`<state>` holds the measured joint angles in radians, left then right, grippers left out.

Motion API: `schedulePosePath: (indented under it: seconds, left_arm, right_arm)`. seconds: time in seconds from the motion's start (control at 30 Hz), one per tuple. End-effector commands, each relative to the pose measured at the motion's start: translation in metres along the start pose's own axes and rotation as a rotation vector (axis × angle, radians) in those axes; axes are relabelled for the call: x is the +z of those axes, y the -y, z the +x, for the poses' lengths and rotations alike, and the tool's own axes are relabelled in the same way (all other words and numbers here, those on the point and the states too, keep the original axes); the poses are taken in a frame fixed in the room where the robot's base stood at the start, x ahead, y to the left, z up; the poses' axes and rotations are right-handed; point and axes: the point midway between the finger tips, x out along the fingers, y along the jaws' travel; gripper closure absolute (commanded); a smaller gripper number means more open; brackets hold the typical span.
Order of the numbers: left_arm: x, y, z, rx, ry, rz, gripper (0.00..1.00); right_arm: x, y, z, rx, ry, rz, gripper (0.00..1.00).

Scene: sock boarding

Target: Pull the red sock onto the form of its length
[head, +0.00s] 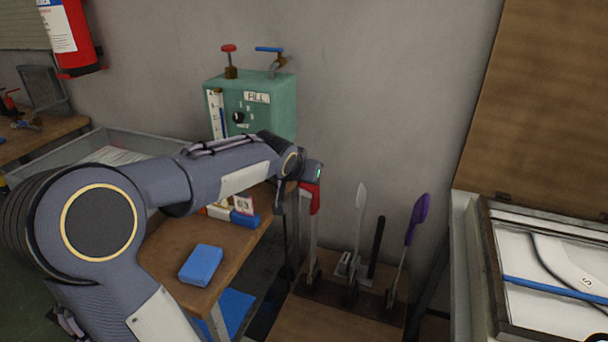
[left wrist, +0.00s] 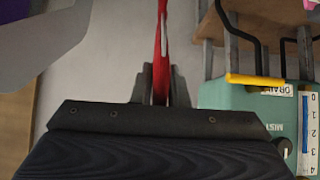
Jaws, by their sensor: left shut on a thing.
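My left gripper (head: 307,184) is at the far end of my left arm, over the rack of upright forms. It is shut on the red sock (head: 315,199), which also shows as a narrow red strip between the fingers (left wrist: 161,88) in the left wrist view. The sock hangs at the top of the leftmost form (head: 312,240); I cannot tell whether it is around the form or in front of it. To its right stand a pale form (head: 358,220), a short black one (head: 376,248) and one with a purple top (head: 419,208). My right gripper is not in view.
A green machine (head: 257,115) with red and blue taps stands behind the arm. A wooden table (head: 165,240) with a blue block (head: 201,264) is at left. A framed case (head: 490,270) stands at right, near the forms. Wall space above the forms is clear.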

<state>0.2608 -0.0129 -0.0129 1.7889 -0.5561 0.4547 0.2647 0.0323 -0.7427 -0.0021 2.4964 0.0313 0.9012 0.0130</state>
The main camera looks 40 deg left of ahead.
Motion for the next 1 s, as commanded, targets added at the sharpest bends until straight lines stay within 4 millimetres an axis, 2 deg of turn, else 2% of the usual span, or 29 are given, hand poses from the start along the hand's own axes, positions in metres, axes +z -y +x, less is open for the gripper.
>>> schedulePosePath:
  seconds: [0.87, 0.9, 1.0]
  left_arm:
    - [0.017, 0.000, 0.015, 0.000, 0.000, 0.000, 0.99]
    - [0.016, 0.000, 0.014, 0.000, 0.000, 0.000, 0.81]
    - [0.016, 0.000, 0.014, 0.000, 0.000, 0.000, 0.68]
  right_arm:
    - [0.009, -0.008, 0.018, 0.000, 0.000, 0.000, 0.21]
    - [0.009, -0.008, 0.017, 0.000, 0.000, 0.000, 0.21]
    - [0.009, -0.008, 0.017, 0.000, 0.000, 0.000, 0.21]
